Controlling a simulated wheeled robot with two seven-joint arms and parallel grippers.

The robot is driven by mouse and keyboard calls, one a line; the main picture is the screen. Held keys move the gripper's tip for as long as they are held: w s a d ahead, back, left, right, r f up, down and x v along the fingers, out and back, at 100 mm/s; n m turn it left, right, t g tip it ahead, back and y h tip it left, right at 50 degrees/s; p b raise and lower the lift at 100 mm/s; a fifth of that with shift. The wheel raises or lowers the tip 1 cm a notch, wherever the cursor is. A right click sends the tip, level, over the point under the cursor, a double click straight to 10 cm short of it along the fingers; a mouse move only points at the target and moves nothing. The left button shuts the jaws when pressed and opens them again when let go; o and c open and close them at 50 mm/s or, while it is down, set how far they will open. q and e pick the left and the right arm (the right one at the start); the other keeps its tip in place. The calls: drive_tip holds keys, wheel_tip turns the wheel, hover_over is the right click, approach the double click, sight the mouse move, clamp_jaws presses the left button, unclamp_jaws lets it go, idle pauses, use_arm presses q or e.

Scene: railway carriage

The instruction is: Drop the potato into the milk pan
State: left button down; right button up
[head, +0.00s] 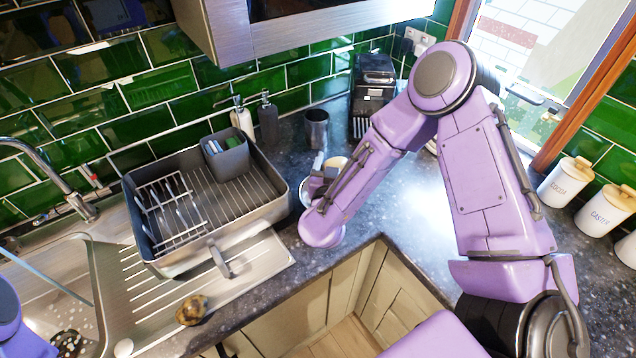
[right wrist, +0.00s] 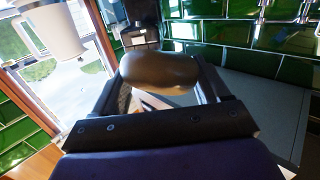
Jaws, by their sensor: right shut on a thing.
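My right gripper (right wrist: 160,92) is shut on a smooth brown oval, the potato (right wrist: 158,70), which lies across between the two fingers in the right wrist view. In the head view my right arm reaches over the corner of the counter, and its wrist hides most of the gripper and the potato. A small round vessel (head: 337,162) stands partly hidden behind that arm; I cannot tell whether it is the milk pan. My left gripper is not in view; only a bit of my left arm shows at the left edge.
A dish rack (head: 275,205) stands on the drainer beside the sink (head: 40,285). A mottled yellow-brown item (head: 191,310) lies at the drainer's front edge.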

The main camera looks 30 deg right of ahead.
drive_tip(key=shift+w+d+f, duration=0.1)
drive_tip(key=shift+f, duration=0.2)
drive_tip(key=f+b, duration=0.3)
drive_tip(key=f, duration=0.2)
drive_tip(key=shift+a, duration=0.2)
drive_tip(key=o, duration=1.1)
drive_tip(key=shift+s, duration=0.35)
drive_tip(key=b+v, duration=0.4)
drive_tip(key=v, duration=0.6)
drive_tip(key=shift+s+a, duration=0.15)
drive_tip(key=shift+a, duration=0.05)
